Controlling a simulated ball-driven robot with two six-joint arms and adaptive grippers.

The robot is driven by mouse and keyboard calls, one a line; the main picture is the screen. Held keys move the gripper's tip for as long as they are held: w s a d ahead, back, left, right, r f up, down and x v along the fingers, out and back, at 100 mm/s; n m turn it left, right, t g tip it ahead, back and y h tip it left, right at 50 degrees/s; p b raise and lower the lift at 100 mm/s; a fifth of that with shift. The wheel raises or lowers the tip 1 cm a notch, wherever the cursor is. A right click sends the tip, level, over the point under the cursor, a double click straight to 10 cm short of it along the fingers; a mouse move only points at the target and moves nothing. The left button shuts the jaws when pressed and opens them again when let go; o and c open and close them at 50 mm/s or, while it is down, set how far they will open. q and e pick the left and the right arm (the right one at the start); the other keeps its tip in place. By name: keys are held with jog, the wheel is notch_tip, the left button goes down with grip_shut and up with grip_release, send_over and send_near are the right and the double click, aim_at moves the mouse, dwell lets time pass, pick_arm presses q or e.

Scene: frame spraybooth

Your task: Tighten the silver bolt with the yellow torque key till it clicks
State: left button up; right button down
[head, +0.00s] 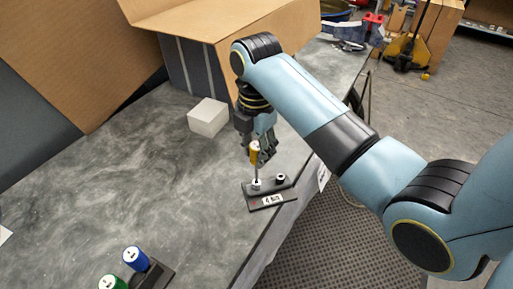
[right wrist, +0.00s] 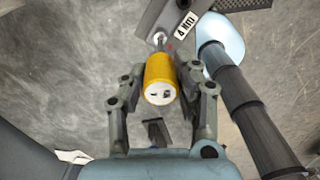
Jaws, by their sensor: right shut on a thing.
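The yellow torque key (head: 254,153) stands nearly upright in the head view, its thin shaft reaching down to the silver bolt (head: 256,184). The bolt sits on a small dark block (head: 285,190) with a white "4 Nm" label, near the table's edge. The shaft tip appears to meet the bolt, but I cannot tell whether it is seated. My right gripper (head: 259,142) is shut on the key's handle from above. In the right wrist view the yellow handle (right wrist: 160,80) lies between both fingers, with the bolt (right wrist: 159,39) beyond it. My left gripper is not in view.
A second, dark-topped post (head: 281,178) stands on the block's right. A white block (head: 208,117) and an open cardboard box (head: 215,22) are behind. The table's middle is clear.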

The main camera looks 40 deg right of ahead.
aim_at(257, 145)
jog(key=shift+f, duration=0.75)
jog(key=c, duration=1.5)
grip_release()
jog(key=shift+f+b, duration=0.1)
jog(key=shift+b, duration=0.2)
grip_shut()
jog(key=shift+r+m+p, duration=0.2)
jog(key=shift+m+p, duration=0.2)
jog(key=shift+p, duration=0.05)
jog(key=m, duration=0.3)
jog(key=shift+f+m, duration=0.2)
jog(key=shift+m, duration=0.1)
jog(key=shift+r, duration=2.55)
jog(key=shift+s+f, duration=0.1)
